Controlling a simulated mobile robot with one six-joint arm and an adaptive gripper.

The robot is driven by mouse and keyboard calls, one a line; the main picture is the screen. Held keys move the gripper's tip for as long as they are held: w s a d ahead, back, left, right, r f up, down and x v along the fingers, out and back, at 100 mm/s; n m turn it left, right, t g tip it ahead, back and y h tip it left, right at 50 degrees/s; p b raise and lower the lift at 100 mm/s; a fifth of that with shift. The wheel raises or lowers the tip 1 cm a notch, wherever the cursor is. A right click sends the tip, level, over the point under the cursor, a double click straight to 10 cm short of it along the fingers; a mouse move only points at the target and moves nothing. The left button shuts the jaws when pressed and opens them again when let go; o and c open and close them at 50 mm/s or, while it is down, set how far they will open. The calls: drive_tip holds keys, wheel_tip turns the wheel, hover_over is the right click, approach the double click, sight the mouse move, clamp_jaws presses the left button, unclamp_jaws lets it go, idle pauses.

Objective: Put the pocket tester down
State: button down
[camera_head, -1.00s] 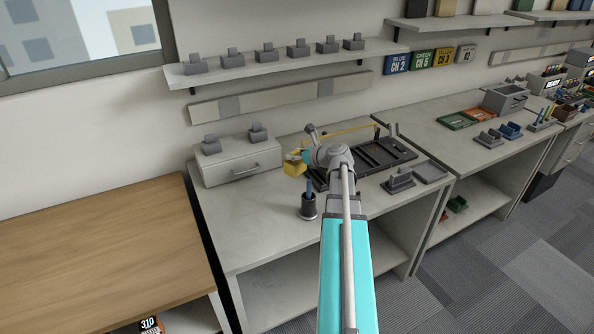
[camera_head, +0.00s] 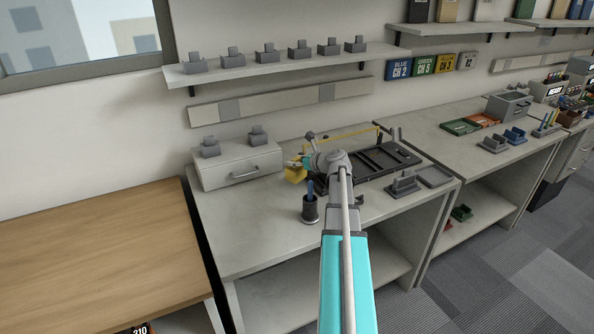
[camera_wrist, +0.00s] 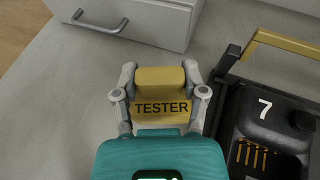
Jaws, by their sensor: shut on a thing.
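In the head view the tester (camera_head: 294,173) shows as a small yellow piece above the grey bench (camera_head: 250,220), left of the black tray and in front of the drawer unit. My arm hides much of my gripper (camera_head: 303,163) there. Whether the tester touches the bench cannot be told.
The black tray (camera_wrist: 227,100) with a yellow handle and a slot marked 7 lies close right of my gripper. A grey drawer unit (camera_head: 238,162) stands behind. A dark cup (camera_head: 310,210) stands near the front. Bare bench lies left of the cup.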

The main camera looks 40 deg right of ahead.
sight(296, 169)
drive_tip(key=shift+w+d+f+b, duration=0.2)
drive_tip(key=shift+f+b, duration=0.15)
drive_tip(key=shift+w+d+f+b, duration=0.15)
drive_tip(key=shift+f+b, duration=1.55)
drive_tip(key=shift+f, duration=0.15)
drive_tip(key=shift+c, duration=0.7)
unclamp_jaws()
